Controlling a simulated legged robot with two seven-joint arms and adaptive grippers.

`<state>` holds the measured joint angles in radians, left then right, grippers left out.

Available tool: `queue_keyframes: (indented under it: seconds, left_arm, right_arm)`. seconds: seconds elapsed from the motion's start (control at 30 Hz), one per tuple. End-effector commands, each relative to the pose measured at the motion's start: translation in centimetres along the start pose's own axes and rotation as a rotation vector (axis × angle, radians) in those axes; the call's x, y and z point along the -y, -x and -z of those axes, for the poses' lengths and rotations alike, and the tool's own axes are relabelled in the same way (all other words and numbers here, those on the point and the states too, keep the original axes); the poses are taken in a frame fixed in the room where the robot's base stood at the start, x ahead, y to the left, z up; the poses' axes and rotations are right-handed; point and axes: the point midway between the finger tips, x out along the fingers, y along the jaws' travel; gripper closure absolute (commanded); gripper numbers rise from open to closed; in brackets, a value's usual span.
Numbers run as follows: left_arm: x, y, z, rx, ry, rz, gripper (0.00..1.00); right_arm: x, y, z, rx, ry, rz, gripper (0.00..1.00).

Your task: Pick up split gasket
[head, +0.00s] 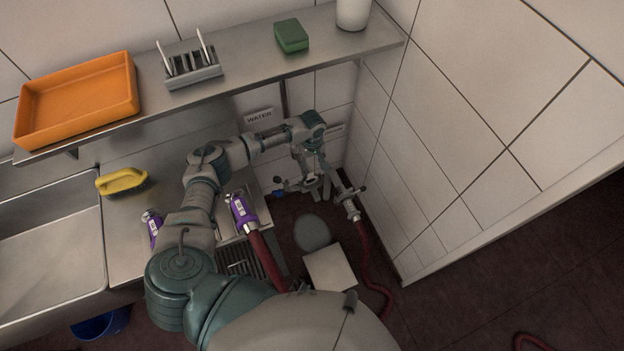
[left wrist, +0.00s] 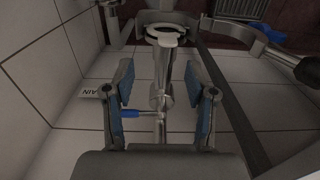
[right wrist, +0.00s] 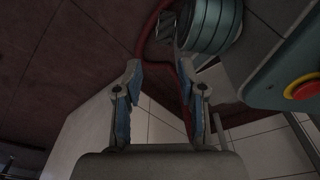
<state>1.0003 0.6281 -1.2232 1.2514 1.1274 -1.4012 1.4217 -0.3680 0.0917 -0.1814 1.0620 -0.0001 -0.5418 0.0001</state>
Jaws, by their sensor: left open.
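A pale, thin ring that looks like the split gasket (left wrist: 151,34) lies around the open top of a metal pipe fitting (left wrist: 160,88) in the left wrist view. Its split is not clear. I cannot make it out in the head view. My left gripper (left wrist: 158,71) is open and empty, its blue-padded fingers on either side of the fitting, with the ring beyond the fingertips. In the head view the left gripper hangs below the shelf, close to the back corner. My right gripper (right wrist: 159,72) is open and empty, and shows only in the right wrist view.
A steel shelf (head: 235,61) with an orange tray (head: 75,100), a grey rack (head: 193,75) and a green sponge (head: 291,36) overhangs the area. Purple-collared hose ends (head: 242,212), a red hose (head: 372,270) and a tiled wall (head: 460,130) are close.

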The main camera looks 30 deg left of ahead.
Motion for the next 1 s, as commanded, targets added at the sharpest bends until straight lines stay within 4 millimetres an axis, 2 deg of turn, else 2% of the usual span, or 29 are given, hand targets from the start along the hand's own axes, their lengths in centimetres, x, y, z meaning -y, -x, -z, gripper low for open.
queue_keyframes:
  seconds: [0.17, 0.5, 0.77, 0.93, 0.97, 1.0]
  left_arm:
    - [0.2, -1.2, -0.1, -0.001, -0.001, -0.001, 0.44]
    - [0.6, -5.9, -0.8, 0.000, -0.001, 0.000, 0.44]
    - [0.6, -6.1, -0.8, -0.001, -0.002, -0.002, 0.44]
    - [0.6, -6.1, -0.8, -0.001, -0.001, -0.002, 0.84]
    - [0.6, -6.1, -0.8, -0.001, -0.001, -0.002, 0.89]
    - [0.6, -6.1, -0.8, -0.001, -0.001, -0.002, 0.89]
  right_arm:
    - [0.1, 0.2, 0.5, -0.005, -0.002, 0.000, 0.60]
    - [0.1, 0.8, 2.2, -0.011, -0.005, 0.001, 0.60]
    - [0.0, 1.0, 2.3, -0.012, -0.005, 0.001, 0.60]
    - [0.0, 0.9, 2.4, -0.010, -0.004, 0.000, 0.60]
    - [0.0, 0.9, 2.4, -0.010, -0.004, 0.000, 0.60]
    - [0.0, 0.9, 2.4, -0.010, -0.004, 0.000, 0.60]
